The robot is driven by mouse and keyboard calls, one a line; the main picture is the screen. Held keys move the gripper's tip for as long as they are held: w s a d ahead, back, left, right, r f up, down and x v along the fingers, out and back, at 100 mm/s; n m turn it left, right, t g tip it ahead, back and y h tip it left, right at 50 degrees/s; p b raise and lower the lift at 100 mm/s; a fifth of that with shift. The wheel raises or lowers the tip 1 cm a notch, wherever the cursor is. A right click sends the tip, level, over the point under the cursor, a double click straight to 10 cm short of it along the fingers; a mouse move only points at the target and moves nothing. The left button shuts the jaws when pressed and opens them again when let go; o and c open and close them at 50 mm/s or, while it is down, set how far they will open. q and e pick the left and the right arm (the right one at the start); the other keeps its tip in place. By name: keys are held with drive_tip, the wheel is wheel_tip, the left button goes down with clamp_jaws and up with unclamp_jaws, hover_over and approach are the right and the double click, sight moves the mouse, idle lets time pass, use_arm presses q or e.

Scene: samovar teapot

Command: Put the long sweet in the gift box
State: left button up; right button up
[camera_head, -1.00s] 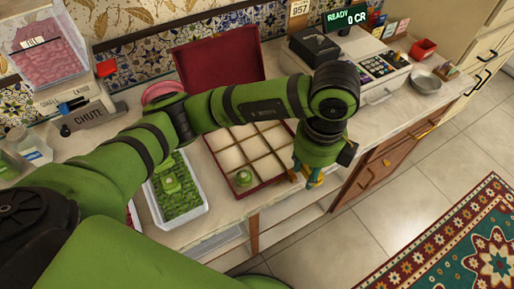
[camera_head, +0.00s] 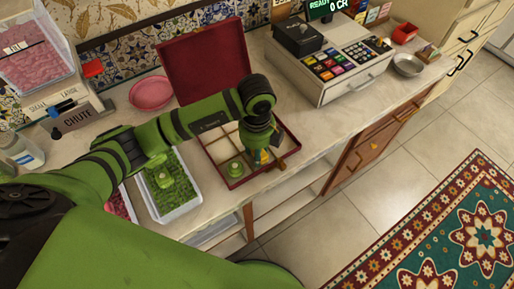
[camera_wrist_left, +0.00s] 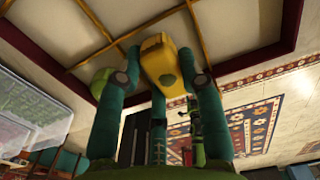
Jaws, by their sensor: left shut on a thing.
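The gift box (camera_head: 206,143) stands on the counter with its dark red lid (camera_head: 205,62) open behind it. Gold dividers split its pale inside into compartments. My left gripper (camera_head: 260,155) is over the front right part of the box, pointing down. A round green sweet (camera_head: 235,169) sits in a front compartment. My right gripper is not in view.
A white tray of green sweets (camera_head: 184,203) stands left of the box. A pink bowl (camera_head: 151,93) is behind it. A cash register (camera_head: 325,70) and a metal bowl (camera_head: 408,65) are to the right. The counter's front edge runs close to the box.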

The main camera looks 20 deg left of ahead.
use_arm(q)
drive_tip(key=shift+f, duration=0.2)
drive_tip(key=shift+f, duration=0.2)
drive_tip(key=o, duration=0.8)
drive_tip(key=shift+r, duration=0.4)
wheel_tip(320, 180, up, 7)
drive_tip(key=shift+w+f+b, duration=0.1)
drive_tip(key=shift+f+b, duration=0.05)
drive_tip(key=shift+b, duration=0.9)
drive_tip(key=shift+r, duration=2.5)
